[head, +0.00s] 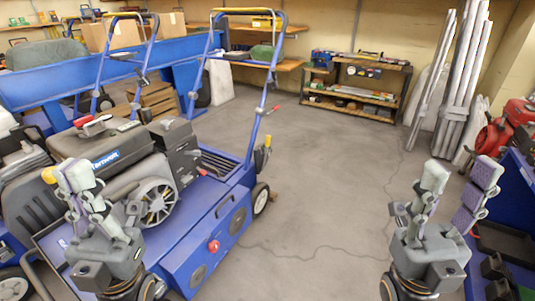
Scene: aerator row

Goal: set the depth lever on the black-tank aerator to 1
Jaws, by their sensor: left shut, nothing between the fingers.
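The aerator with the black tank (85,150) stands at the left on a blue frame (190,225). A yellow knob (48,174) shows at the tank's left end, beside my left fingertips; I cannot tell if it belongs to the depth lever. A yellow-topped lever (267,143) stands by the right rear wheel. No scale numbers can be read. My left gripper (75,178) is shut and empty, in front of the tank; contact cannot be judged. My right gripper (458,185) is open and empty at the lower right, its fingers well apart, far from the aerator.
A red round knob (213,245) is on the frame's near side. Another blue machine (185,55) stands behind. A shelf rack (355,90) and grey posts (465,80) are at the back. A red machine (510,130) is at right. The middle floor (320,180) is clear except for a cable.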

